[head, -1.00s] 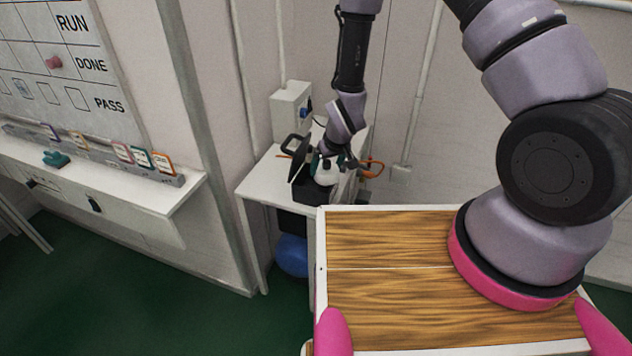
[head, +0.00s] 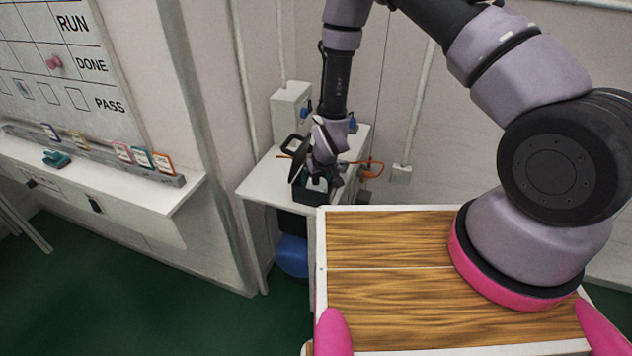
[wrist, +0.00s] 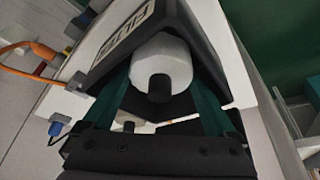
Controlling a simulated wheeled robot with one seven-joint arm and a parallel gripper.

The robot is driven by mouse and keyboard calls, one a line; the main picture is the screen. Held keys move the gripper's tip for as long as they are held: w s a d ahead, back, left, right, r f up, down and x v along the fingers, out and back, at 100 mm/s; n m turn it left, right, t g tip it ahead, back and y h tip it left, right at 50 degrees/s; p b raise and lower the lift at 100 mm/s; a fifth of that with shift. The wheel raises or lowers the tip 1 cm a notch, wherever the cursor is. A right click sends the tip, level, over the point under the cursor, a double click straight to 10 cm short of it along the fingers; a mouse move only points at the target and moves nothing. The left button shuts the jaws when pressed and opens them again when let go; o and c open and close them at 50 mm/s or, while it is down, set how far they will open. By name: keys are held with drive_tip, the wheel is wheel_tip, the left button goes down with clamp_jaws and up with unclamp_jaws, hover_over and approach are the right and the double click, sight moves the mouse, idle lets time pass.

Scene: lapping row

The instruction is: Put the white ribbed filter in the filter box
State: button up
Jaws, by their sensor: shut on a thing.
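The white ribbed filter (wrist: 160,62) shows in the wrist view as a pale round body with a black knob, between the two green fingers of my gripper (wrist: 164,75). My gripper is shut on it. The black filter box (wrist: 112,62), with a FILTER label partly readable, surrounds the filter in this view. In the head view my gripper (head: 322,180) is down at the mouth of the box (head: 312,196), and only a little white of the filter shows. Whether the filter touches the box floor is hidden.
The box stands on a white side table (head: 262,183) with a dark lid-like panel tilted up at its left. An orange cable (head: 370,168) and a grey wall unit (head: 290,108) are close by. A blue round object (head: 292,255) sits below the table.

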drive_tip(key=shift+f, duration=0.1)
drive_tip(key=o, duration=1)
drive_tip(key=v, duration=1.2)
drive_tip(key=w+d+r+m, duration=0.1)
drive_tip(key=d+r, duration=0.2)
drive_tip(key=r, duration=0.6)
drive_tip(key=w+d+r+m+t, duration=0.15)
drive_tip(key=d+r, duration=0.25)
drive_tip(key=r, duration=0.5)
drive_tip(key=d+r+m+g, duration=0.1)
drive_tip(key=d+r+m, duration=0.15)
drive_tip(key=r, duration=0.75)
drive_tip(key=s+d+r+m, duration=0.1)
drive_tip(key=s+d+r, duration=0.3)
drive_tip(key=s+r, duration=0.2)
drive_tip(key=s+d+r+m+t, duration=0.1)
drive_tip(key=s+d+r, duration=0.4)
drive_tip(key=s+r, duration=0.1)
drive_tip(key=s+d+r+m+t, duration=0.1)
drive_tip(key=s+d+r+m, duration=0.1)
drive_tip(key=s+d+r, duration=0.2)
drive_tip(key=shift+t+v, duration=0.25)
drive_tip(key=shift+v, duration=1.25)
